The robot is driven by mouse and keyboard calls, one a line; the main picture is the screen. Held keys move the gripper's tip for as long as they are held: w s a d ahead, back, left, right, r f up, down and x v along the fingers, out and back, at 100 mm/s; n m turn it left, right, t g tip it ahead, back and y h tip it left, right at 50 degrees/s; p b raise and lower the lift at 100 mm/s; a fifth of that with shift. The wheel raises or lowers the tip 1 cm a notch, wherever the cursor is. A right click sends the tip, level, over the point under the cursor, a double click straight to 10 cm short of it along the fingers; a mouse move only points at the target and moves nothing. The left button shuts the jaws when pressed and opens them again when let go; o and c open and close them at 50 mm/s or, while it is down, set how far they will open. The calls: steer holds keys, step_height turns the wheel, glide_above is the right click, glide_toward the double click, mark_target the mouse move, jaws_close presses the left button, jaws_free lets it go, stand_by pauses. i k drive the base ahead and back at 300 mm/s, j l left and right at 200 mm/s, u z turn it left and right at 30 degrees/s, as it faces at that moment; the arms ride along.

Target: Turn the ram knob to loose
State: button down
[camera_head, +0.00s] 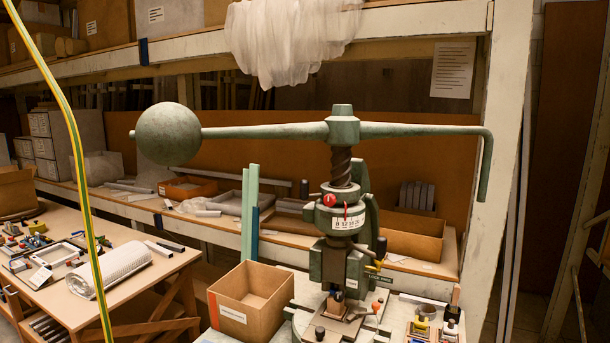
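The green fly press (336,263) stands on the bench, right of centre in the head view. Its long arm (265,131) lies across the top, with a ball weight (168,134) at the left end and a hanging handle (486,168) at the right. A red knob (329,199) sits on the front of the collar, above a white scale band (348,222). A small yellow-tipped lever or knob (375,266) sticks out at the ram's right side, near small lettering. I cannot tell which one is the ram knob, nor its setting. My gripper is not in view.
An open cardboard box (251,300) stands left of the press. Small tools and a tray (435,324) lie to its right. A cluttered wooden table (130,275) is at left. A yellow-green striped cable (77,150) crosses the left foreground. White sheeting (285,45) hangs above the arm.

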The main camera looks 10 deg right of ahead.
mark_target(338, 296)
steer(key=k+j+z, duration=0.2)
steer(key=j, duration=0.15)
steer(key=k+j+z, duration=0.2)
steer(key=j, duration=0.15)
steer(key=k+j+z, duration=0.2)
steer(key=j, duration=0.15)
steer(key=i, duration=0.1)
